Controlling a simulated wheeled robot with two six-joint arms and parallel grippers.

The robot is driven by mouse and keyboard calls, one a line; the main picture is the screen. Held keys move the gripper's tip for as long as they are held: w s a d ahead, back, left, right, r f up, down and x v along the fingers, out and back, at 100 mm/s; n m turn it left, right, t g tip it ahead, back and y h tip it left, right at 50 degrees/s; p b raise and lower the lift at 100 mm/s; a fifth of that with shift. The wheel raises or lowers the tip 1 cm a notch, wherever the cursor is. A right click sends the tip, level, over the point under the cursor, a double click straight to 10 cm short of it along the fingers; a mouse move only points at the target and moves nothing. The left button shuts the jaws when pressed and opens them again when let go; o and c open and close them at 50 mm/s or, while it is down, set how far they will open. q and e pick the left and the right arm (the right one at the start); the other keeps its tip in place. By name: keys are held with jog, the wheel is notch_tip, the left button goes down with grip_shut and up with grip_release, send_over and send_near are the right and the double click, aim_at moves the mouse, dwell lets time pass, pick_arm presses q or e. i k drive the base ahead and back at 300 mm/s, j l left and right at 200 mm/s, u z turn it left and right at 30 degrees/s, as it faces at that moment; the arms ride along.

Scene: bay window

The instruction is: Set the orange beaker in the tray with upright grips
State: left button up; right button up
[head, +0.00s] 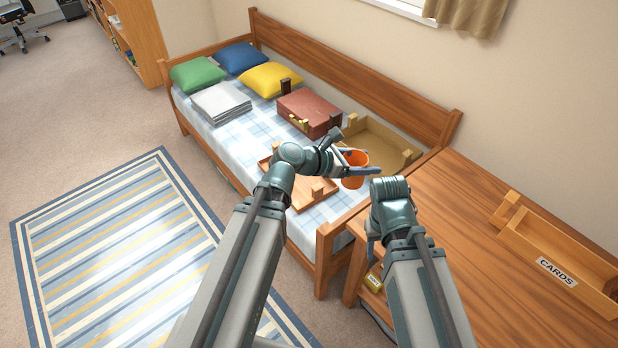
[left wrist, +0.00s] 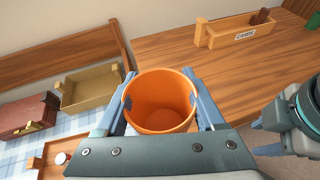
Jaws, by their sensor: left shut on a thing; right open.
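The orange beaker (head: 355,178) is held upright in my left gripper (head: 360,162), above the right end of the daybed. In the left wrist view the beaker (left wrist: 160,118) sits between both fingers, its open top facing the camera, and looks empty. The wooden tray with upright grips (head: 308,201) lies on the daybed, left of the beaker and partly hidden by my left arm. The tray (left wrist: 44,150) also shows at the lower left of the left wrist view, with a small white and reddish item (left wrist: 62,158) in it. My right gripper (head: 371,245) is open, low beside the table edge.
A tan open box (head: 380,133) and a red-brown case (head: 310,113) stand behind the tray. Folded cloth (head: 221,102) and several cushions lie farther left. A box marked CARDS (head: 560,250) stands on the wooden table (head: 470,235), whose near part is clear.

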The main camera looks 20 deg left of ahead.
aim_at(304, 184)
jog(key=j+z, duration=0.15)
jog(key=z, duration=0.3)
jog(key=i+j+z, duration=0.1)
jog(key=z, duration=0.3)
jog(key=j+z, duration=0.3)
jog(key=z, duration=0.15)
jog(key=j+z, duration=0.2)
jog(key=j, duration=0.25)
jog(key=k+j+z, duration=0.15)
jog(key=j, duration=0.25)
jog(key=j+z, duration=0.2)
jog(key=j, duration=0.25)
jog(key=k+j+z, duration=0.2)
jog(key=j, duration=0.2)
jog(key=k+j+z, duration=0.15)
jog(key=j, duration=0.3)
jog(key=k+j, duration=0.15)
jog(key=j, duration=0.25)
jog(key=k+j, duration=0.15)
jog(key=j, duration=0.25)
jog(key=k+j, duration=0.15)
jog(key=j, duration=0.25)
jog(key=k+j+z, duration=0.1)
jog(key=j, duration=0.35)
jog(key=k+j, duration=0.2)
jog(key=j, duration=0.2)
jog(key=k+j, duration=0.15)
jog(key=j, duration=0.25)
